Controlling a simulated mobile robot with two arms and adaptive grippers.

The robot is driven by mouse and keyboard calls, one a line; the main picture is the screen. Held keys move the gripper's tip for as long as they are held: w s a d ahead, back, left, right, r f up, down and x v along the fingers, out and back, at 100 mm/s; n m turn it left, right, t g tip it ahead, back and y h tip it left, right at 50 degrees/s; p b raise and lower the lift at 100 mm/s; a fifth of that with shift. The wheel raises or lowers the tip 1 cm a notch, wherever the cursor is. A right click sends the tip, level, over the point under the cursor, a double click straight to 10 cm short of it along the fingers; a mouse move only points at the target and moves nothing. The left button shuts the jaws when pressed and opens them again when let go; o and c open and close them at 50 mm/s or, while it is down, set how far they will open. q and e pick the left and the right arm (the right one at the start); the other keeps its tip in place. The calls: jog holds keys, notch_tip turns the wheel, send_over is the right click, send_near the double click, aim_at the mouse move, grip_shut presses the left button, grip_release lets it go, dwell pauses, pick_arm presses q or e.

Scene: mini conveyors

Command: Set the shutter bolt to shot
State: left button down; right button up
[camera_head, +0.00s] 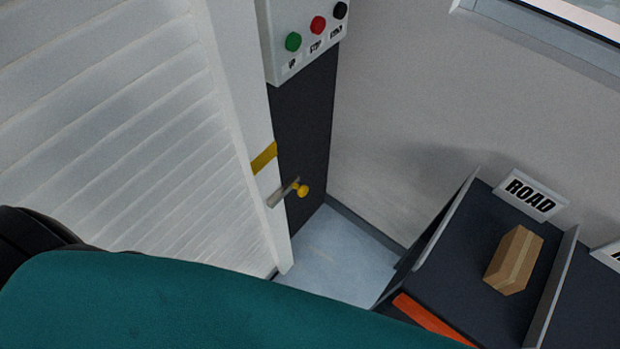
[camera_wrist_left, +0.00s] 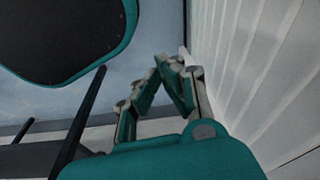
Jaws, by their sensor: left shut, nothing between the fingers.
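The shutter bolt (camera_head: 285,194) is a small grey bar with a yellow knob (camera_head: 303,190), low on the dark post beside the white slatted shutter (camera_head: 130,110). A yellow band (camera_head: 264,158) is on the shutter's edge strip just above it. I cannot tell whether the bolt's tip enters a keeper. My left gripper (camera_wrist_left: 178,62) shows only in the left wrist view, shut and empty, close to the white slats (camera_wrist_left: 265,70). The bolt does not show in that view. My right gripper is in neither view.
A panel (camera_head: 308,50) with green, red and black buttons is above the bolt. At right, a dark chute (camera_head: 470,240) labelled ROAD holds a cardboard box (camera_head: 514,260). Pale blue floor (camera_head: 340,265) is clear between the post and the chute.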

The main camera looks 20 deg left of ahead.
pick_arm(q)
jog(key=w+d+r+m+t+h, duration=0.1)
jog(key=w+r+t, duration=0.1)
jog(key=w+r, duration=0.7)
jog(key=w+d+r+m+t+h+p, duration=0.1)
jog(key=w+d+r+t+h, duration=0.1)
jog(key=w+r, duration=0.7)
jog(key=w+d+r+m+t+h, duration=0.1)
jog(key=w+r, duration=0.9)
jog(key=r, duration=1.1)
jog(key=shift+d+t, duration=0.6)
jog(key=shift+d, duration=0.15)
jog(key=shift+r, duration=0.1)
jog(key=p+x, duration=0.1)
jog(key=x, duration=0.9)
jog(key=s+f, duration=0.1)
jog(key=s+a+p, duration=0.1)
jog(key=s, duration=0.1)
jog(key=shift+s+a+f, duration=0.1)
jog(key=shift+a+f, duration=0.15)
jog(key=shift+f, duration=0.15)
